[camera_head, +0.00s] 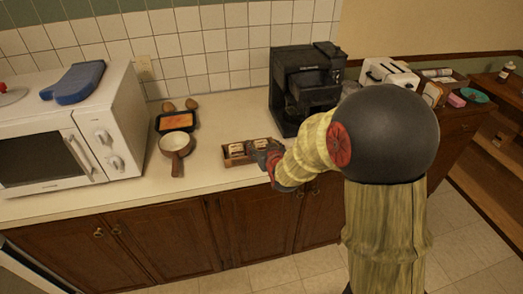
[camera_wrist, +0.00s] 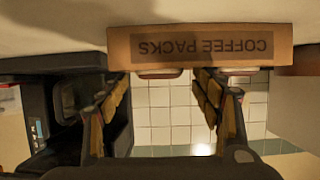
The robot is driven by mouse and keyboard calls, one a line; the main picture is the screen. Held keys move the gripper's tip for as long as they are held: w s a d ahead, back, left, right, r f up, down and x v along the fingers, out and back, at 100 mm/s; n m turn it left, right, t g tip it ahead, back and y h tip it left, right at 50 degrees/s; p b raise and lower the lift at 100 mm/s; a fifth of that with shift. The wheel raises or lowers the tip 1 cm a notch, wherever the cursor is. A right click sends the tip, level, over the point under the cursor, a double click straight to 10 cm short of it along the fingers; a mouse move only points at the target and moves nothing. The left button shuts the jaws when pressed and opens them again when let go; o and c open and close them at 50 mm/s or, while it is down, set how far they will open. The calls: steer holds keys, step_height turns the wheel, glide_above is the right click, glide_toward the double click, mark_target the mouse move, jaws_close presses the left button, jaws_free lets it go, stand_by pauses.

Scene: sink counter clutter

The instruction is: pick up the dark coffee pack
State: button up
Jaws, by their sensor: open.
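A wooden box (camera_head: 229,160) with coffee packs stands on the counter. In the wrist view, which is upside down, its front (camera_wrist: 200,33) reads "COFFEE PACKS". Two packs show in it: a left pack (camera_head: 237,149) and a right pack (camera_head: 261,143). Only thin pack edges show past the box rim in the wrist view, at one pack (camera_wrist: 160,74) and another pack (camera_wrist: 238,71). I cannot tell which is the dark one. My gripper (camera_head: 264,153) is at the box's right end, open, with nothing between its fingers (camera_wrist: 163,84).
A black coffee machine (camera_head: 303,84) stands behind and right of the box. A pan (camera_head: 174,144), a dark tray with orange contents (camera_head: 175,121) and a white microwave (camera_head: 70,135) are to the left. Free counter (camera_head: 225,112) lies behind the box.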

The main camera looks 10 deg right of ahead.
steer(key=c, duration=1)
steer(key=shift+c, duration=0.2)
steer(key=shift+r, duration=0.15)
